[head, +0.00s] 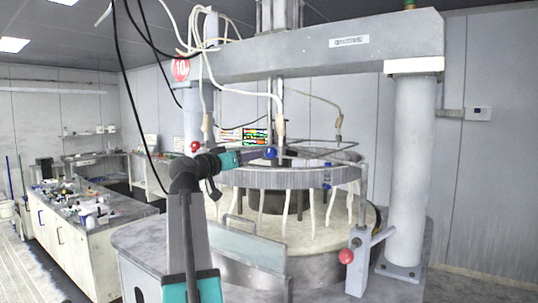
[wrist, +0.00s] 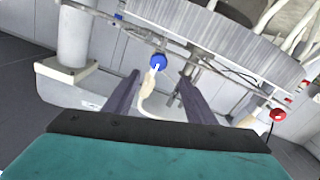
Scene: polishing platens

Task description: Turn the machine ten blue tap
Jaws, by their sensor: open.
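The machine (head: 270,178) carries a red sign with the number 10 (head: 180,69) on its upper beam. A round blue tap knob (head: 270,153) shows at the machine's ring, just right of my gripper (head: 250,155). In the wrist view the blue knob (wrist: 158,62) sits on a pale stem, in line with the gap between the two dark fingers of my gripper (wrist: 160,80). The fingers are apart and empty. The knob appears slightly beyond the fingertips; I see no contact. In the head view my wrist partly hides the ring's left side.
Red knobs show at the left of the ring (head: 195,147) and on the front post (head: 346,256); one also shows in the wrist view (wrist: 278,115). Pale hoses and a thick column (head: 414,165) stand around the machine. A cluttered bench (head: 85,240) is at left.

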